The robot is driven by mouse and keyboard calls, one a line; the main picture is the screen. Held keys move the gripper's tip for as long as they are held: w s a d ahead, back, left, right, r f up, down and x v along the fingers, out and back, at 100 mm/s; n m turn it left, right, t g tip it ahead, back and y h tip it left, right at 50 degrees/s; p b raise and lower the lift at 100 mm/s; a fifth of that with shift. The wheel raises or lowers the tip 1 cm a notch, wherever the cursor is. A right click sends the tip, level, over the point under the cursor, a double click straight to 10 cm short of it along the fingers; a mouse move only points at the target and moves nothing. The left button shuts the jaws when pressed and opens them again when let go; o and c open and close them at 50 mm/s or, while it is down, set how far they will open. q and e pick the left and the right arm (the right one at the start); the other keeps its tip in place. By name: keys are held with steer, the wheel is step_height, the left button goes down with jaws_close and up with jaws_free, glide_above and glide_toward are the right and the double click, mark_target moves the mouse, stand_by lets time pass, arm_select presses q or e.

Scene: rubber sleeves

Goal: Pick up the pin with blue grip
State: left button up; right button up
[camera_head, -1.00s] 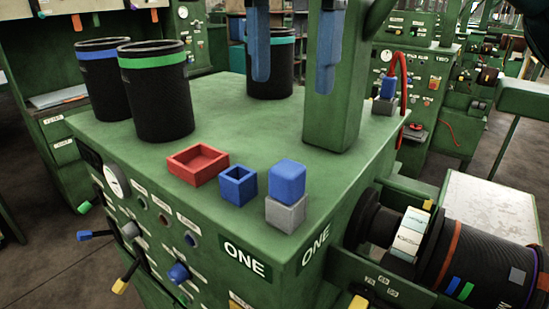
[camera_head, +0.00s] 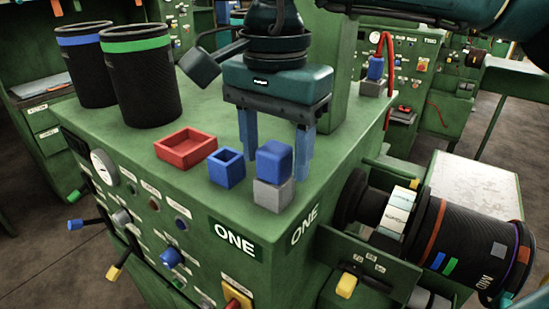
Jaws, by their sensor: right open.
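The pin with the blue grip (camera_head: 274,160) stands upright in a grey block (camera_head: 272,194) near the front right corner of the green machine top (camera_head: 215,110). Only its blue cube-shaped grip shows; any shaft is hidden. My right gripper (camera_head: 276,152) points down with its two blue fingers apart and nothing held. In the picture, one finger is left of the blue grip and the other right of it. I cannot tell the exact depth between fingers and grip. My left gripper is out of view.
An open blue box (camera_head: 227,168) and a shallow red tray (camera_head: 186,148) stand left of the pin. Black sleeves with a green band (camera_head: 148,85) and a blue band (camera_head: 87,70) stand farther left. Another blue grip on a grey block (camera_head: 376,68) is at the back right.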

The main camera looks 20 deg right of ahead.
mark_target(274, 147)
steer(key=shift+f, duration=0.1)
steer(key=c, duration=1.1)
step_height(274, 147, up, 10)
steer(key=shift+r, duration=0.1)
